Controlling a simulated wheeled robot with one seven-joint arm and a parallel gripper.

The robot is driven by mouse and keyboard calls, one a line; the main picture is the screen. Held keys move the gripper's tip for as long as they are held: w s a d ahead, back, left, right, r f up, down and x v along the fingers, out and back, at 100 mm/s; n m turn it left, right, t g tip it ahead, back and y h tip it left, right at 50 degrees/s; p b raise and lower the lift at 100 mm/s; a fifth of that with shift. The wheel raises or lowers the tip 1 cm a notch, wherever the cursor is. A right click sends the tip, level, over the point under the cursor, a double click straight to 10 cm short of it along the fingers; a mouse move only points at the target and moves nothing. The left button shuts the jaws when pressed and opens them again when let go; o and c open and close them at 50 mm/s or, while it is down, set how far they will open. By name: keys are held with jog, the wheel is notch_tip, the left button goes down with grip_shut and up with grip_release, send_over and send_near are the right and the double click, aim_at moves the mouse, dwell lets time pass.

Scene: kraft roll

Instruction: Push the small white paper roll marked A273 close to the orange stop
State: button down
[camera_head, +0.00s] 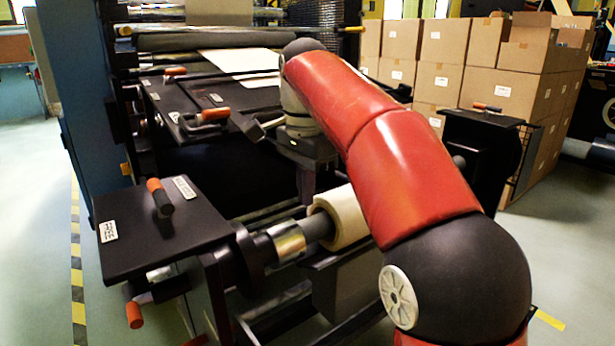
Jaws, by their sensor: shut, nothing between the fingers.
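A cream-white paper roll (347,214) sits around a horizontal shaft (290,243) in the middle of the camera_head view. My arm covers its right side, and I cannot read any A273 mark on it. My gripper (306,190) points down, just left of and above the roll's left end, close to the shaft. Its fingers are shut and appear empty; I cannot tell whether they touch the roll. I cannot pick out an orange stop on the shaft; the stretch right of the roll is hidden behind my arm.
A black side plate with an orange-tipped handle (158,190) stands left of the shaft. An orange knob (134,315) sticks out below it. The machine's black frame and rollers (200,40) rise behind. Stacked cardboard boxes (440,85) stand at the back right. Floor is free at far left.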

notch_tip(320, 180, down, 4)
jog(key=shift+f+b, duration=0.1)
jog(key=shift+b, duration=0.4)
jog(key=w+d, duration=0.1)
jog(key=d, duration=0.1)
jog(key=shift+w+d+f, duration=0.1)
jog(key=shift+w+d, duration=0.5)
jog(key=shift+d, duration=0.1)
jog(key=shift+p, duration=0.35)
